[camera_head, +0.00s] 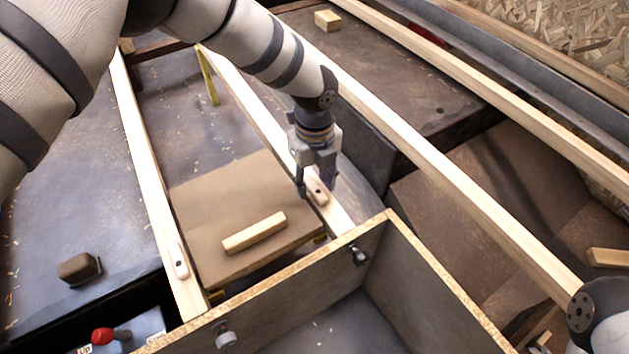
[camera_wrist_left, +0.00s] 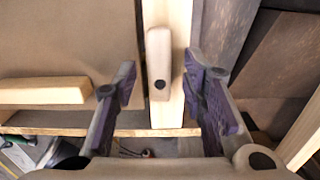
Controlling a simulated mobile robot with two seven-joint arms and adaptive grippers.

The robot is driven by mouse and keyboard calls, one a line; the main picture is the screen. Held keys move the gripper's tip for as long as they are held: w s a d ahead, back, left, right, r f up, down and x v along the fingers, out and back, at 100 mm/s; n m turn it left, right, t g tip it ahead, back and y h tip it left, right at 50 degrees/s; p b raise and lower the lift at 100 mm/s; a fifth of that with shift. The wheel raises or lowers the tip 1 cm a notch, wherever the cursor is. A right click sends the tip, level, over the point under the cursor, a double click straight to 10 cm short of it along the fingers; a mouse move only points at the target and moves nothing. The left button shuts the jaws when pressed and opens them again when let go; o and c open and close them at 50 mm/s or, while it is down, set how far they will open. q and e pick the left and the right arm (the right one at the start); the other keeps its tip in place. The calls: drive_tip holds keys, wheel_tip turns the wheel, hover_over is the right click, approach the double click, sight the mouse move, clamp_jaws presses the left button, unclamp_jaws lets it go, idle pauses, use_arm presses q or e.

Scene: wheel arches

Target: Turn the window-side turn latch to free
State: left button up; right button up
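A small wooden turn latch (camera_head: 318,190) with a dark pivot sits on a pale wooden rail (camera_head: 262,119) beneath my left gripper (camera_head: 317,184). In the left wrist view the latch (camera_wrist_left: 159,62) lies lengthwise along the rail, near its left edge. My left gripper (camera_wrist_left: 163,85) is open, with one finger on each side of the latch; I cannot tell whether either touches it. A second similar latch (camera_head: 180,262) lies along the left rail (camera_head: 147,180). Which latch is window-side is not marked. My right gripper is out of view.
A brown panel (camera_head: 215,195) with a loose wooden block (camera_head: 254,233) lies between the rails. An open wooden box (camera_head: 425,275) with knobs stands in front. A red-knobbed lever (camera_head: 103,336) is at lower left, and a dark block (camera_head: 78,267) lies further left.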

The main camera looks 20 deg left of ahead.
sight(315, 187)
use_arm(q)
wheel_tip(315, 187, up, 11)
drive_tip(key=shift+r, duration=0.15)
